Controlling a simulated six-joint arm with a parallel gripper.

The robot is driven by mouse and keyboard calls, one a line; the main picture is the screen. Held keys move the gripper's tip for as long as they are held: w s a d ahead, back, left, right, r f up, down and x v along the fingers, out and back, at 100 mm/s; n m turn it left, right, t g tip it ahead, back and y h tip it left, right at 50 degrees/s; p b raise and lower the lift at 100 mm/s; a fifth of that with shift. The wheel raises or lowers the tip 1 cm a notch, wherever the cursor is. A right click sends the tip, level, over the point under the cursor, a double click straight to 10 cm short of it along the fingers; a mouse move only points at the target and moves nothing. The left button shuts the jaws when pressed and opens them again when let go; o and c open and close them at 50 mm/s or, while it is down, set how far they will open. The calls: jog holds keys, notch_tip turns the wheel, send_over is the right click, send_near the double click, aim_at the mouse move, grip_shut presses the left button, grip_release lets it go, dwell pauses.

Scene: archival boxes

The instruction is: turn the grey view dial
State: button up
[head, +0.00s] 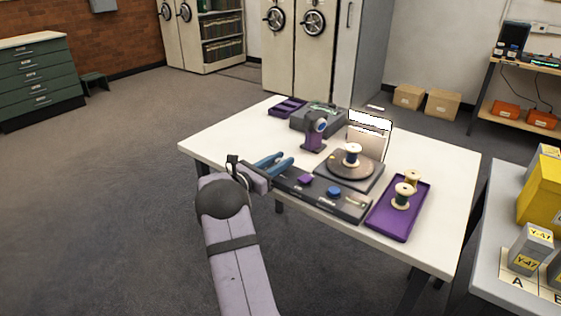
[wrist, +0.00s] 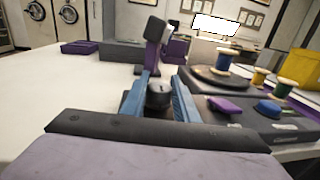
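The grey dial (wrist: 158,95) is a dark round knob with a small light mark on top, in the lower middle of the wrist view. My gripper (wrist: 161,82) has two blue fingers, one on each side of the dial. The fingers stand apart; whether either touches the dial is unclear. In the head view my gripper (head: 274,162) is at the left end of the black control panel (head: 350,207), and the dial cannot be made out. A purple knob (head: 305,180) and a blue knob (head: 333,192) sit to the right on the same panel.
A turntable (head: 349,169) with a spool (head: 352,155) stands behind the panel. A purple stand (head: 314,140) rises beyond my fingers. A purple tray (head: 400,228) with spools is at the right. The white table (head: 215,142) is bare at the left.

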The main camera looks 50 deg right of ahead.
jog(key=shift+r+m+g, duration=0.1)
jog(key=shift+m+g, duration=0.2)
jog(key=shift+g, duration=0.2)
jog(key=shift+w+m+g+y, duration=0.1)
jog(key=shift+m+g+y, duration=0.3)
jog(key=shift+m+g, duration=1)
jog(key=shift+d+r+g+y+b, duration=0.1)
jog(key=shift+g+y+b, duration=0.25)
jog(key=shift+g, duration=0.45)
jog(key=shift+m+g+y, duration=0.35)
jog(key=shift+m+g, duration=0.25)
jog(key=shift+g, duration=0.1)
jog(key=o, duration=1.1)
jog(key=shift+c, duration=0.2)
